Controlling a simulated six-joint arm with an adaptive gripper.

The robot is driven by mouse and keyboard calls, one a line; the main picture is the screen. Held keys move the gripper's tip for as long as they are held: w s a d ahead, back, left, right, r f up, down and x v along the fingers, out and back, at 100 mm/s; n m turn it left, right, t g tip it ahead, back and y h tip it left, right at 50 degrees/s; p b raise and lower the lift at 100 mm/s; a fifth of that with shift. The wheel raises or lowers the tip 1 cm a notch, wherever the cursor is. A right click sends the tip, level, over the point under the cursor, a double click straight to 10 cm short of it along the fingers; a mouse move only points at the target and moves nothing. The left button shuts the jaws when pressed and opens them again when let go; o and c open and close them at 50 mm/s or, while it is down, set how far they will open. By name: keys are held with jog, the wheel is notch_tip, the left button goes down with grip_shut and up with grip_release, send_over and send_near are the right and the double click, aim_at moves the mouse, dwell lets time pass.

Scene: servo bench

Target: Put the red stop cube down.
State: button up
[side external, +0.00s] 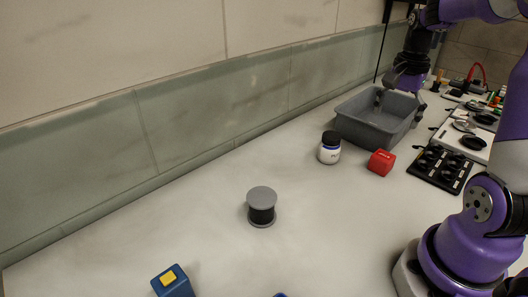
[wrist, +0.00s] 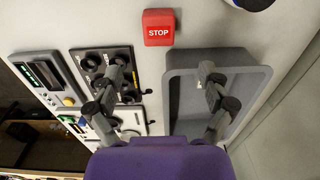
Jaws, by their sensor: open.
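The red stop cube (side external: 381,162) rests on the pale bench, just in front of the grey bin (side external: 352,128) and apart from it. In the wrist view the cube (wrist: 158,27) shows its white STOP lettering at the top, beyond my fingertips. My gripper (side external: 400,98) is open at the grey bin, with its fingers spread wide. In the wrist view my gripper (wrist: 162,76) has nothing between its fingers, and the right finger overlaps the bin (wrist: 262,75). The side view does not clearly show how low the fingertips are.
A white jar with a black lid (side external: 329,148) stands left of the cube. A black knob panel (side external: 441,167) lies to its right. A grey-ended spool (side external: 261,207) and a blue box with a yellow top (side external: 173,284) stand nearer. The bench between them is clear.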

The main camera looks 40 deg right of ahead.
jog(key=s+a+r+n+t, duration=0.1)
jog(key=a+r+n+t, duration=0.1)
jog(key=a+n, duration=0.6)
jog(key=a+r+n+t, duration=0.2)
jog(key=a+n+t, duration=0.1)
jog(key=a+n, duration=0.6)
jog(key=a, duration=0.4)
jog(key=shift+s+a+n, duration=0.3)
jog(key=shift+s, duration=0.1)
